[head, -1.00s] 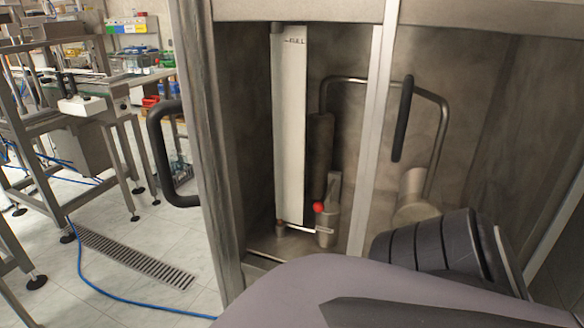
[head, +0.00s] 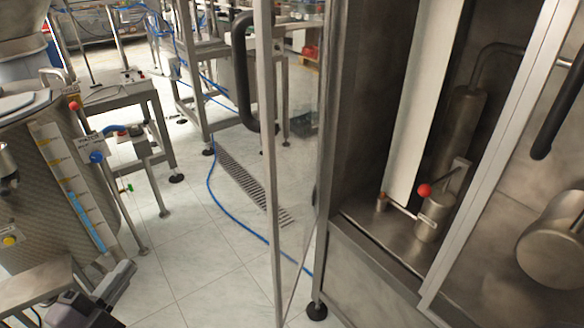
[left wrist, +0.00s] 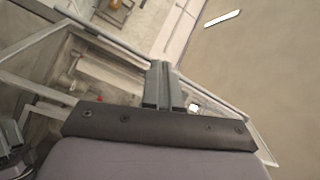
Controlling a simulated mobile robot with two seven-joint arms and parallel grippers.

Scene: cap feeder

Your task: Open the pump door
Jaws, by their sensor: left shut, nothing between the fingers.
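The pump door (head: 268,150) is a clear panel in a thin metal frame. It stands swung out from the left side of the steel cabinet, with its black handle (head: 240,70) on the outer edge. The pump (head: 434,215), with a red ball knob (head: 424,190), shows inside the cabinet through the open front. My left gripper (head: 122,274) is at the lower left, left of the door and apart from it. Its fingers are closed together and empty in the left wrist view (left wrist: 163,85).
A second framed panel with a black handle (head: 560,112) covers the cabinet's right part. A round metal tank (head: 60,190) and a steel bench (head: 125,90) stand at the left. A blue hose (head: 225,213) and a drain grate (head: 250,190) lie on the tiled floor.

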